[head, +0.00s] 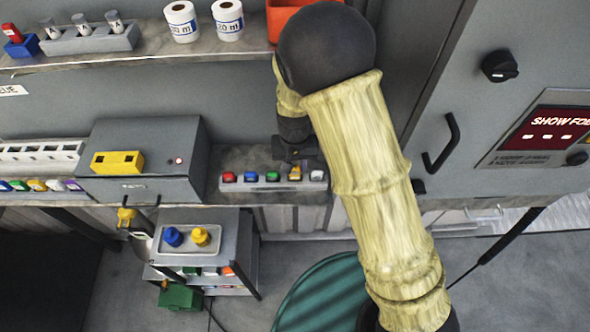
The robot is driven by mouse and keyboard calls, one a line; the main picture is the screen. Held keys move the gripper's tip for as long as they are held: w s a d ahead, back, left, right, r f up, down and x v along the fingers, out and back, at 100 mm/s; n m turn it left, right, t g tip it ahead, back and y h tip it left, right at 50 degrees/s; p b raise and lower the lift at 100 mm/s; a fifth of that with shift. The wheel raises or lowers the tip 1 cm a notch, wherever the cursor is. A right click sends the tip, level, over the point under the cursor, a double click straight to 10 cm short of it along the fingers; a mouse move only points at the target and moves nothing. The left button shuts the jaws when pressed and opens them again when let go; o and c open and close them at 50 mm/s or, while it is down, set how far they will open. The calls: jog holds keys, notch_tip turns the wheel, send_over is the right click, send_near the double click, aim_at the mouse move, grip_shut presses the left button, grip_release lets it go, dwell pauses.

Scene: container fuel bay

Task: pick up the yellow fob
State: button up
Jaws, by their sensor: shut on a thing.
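A pale fob rack (236,187) stands on the bench, holding a row of coloured fobs: red (229,177), blue (251,177), green (273,176) and white (317,175). The yellow fob (295,174) is in this row between the green and white ones. My gripper (296,164) points down from above and is shut on the yellow fob. The dark jaws hide part of the fob. I cannot tell whether the fob is still seated in the rack or slightly raised.
A grey box (150,188) with a yellow block (117,162) stands left of the rack. A cabinet at right has a red "SHOW FOB" display (552,130) and a black handle (441,143). A shelf (150,58) with paper rolls (182,21) hangs above. A low tray (189,250) is below.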

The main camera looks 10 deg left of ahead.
jog(key=s+d+b, duration=0.4)
jog(key=s+b, duration=0.1)
jog(key=s, duration=1.2)
jog(key=shift+s+r, duration=0.25)
jog(key=shift+r, duration=0.1)
jog(key=shift+d+r, duration=0.1)
notch_tip(320, 180, up, 6)
jog(key=p, duration=0.7)
jog(key=shift+r, duration=0.15)
jog(key=shift+w, duration=0.15)
